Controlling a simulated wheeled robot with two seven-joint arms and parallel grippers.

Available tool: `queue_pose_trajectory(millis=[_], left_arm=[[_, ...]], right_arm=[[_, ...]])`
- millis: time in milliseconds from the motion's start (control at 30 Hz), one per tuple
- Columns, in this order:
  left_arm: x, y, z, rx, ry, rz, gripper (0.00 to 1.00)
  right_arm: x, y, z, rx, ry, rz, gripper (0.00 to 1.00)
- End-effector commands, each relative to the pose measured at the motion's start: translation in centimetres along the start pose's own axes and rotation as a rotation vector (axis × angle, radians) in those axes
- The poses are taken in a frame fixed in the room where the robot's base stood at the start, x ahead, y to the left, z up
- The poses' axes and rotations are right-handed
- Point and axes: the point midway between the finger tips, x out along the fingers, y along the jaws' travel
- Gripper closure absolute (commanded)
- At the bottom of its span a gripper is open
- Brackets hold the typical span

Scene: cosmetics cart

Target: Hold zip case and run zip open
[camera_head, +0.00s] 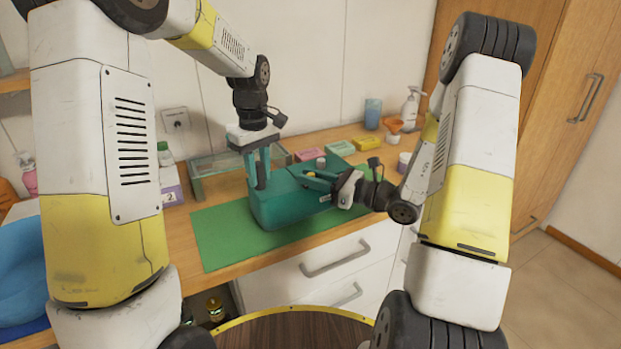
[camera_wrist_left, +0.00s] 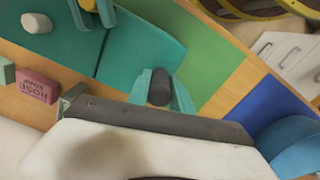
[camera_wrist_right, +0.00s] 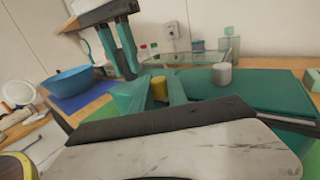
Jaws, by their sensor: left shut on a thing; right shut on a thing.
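The teal zip case (camera_head: 283,208) lies on the green mat (camera_head: 225,240) on the counter. Its top also shows in the left wrist view (camera_wrist_left: 135,60) and the right wrist view (camera_wrist_right: 265,90). My left gripper (camera_head: 262,180) reaches down at the case's left end; in its wrist view it is shut on a dark grey cylindrical tab (camera_wrist_left: 160,86). My right gripper (camera_head: 315,178) comes in from the right, low over the case top, shut on a small yellow pull (camera_wrist_right: 159,88). The fingers partly hide both held pieces. I cannot tell how far the zip is open.
Pink (camera_head: 307,155), green (camera_head: 340,148) and yellow (camera_head: 367,143) boxes line the back. A glass tray (camera_head: 212,176) is behind left, a blue bowl (camera_head: 20,268) far left. The mat's front left is clear.

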Motion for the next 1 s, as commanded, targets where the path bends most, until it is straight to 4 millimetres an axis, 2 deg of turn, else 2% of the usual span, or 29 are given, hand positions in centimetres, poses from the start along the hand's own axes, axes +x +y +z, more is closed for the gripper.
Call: queue_pose_trajectory(millis=[400,500,567,833,1000], left_arm=[[0.0,0.0,0.0,0.0,0.0,0.001,1.0],[0.0,0.0,0.0,0.0,0.0,0.001,1.0],[0.0,0.0,0.0,0.0,0.0,0.001,1.0],[0.0,0.0,0.0,0.0,0.0,0.0,1.0],[0.0,0.0,0.0,0.001,0.0,-0.001,1.0]], right_arm=[[0.0,0.0,0.0,0.0,0.0,0.0,1.0],[-0.3,-0.5,0.0,-0.001,-0.001,-0.002,1.0],[-0.8,-1.4,0.0,-0.003,-0.002,-0.005,1.0],[-5.0,-7.6,0.0,-0.003,-0.001,-0.007,1.0],[-6.7,-10.1,0.0,-0.002,0.0,-0.004,1.0]])
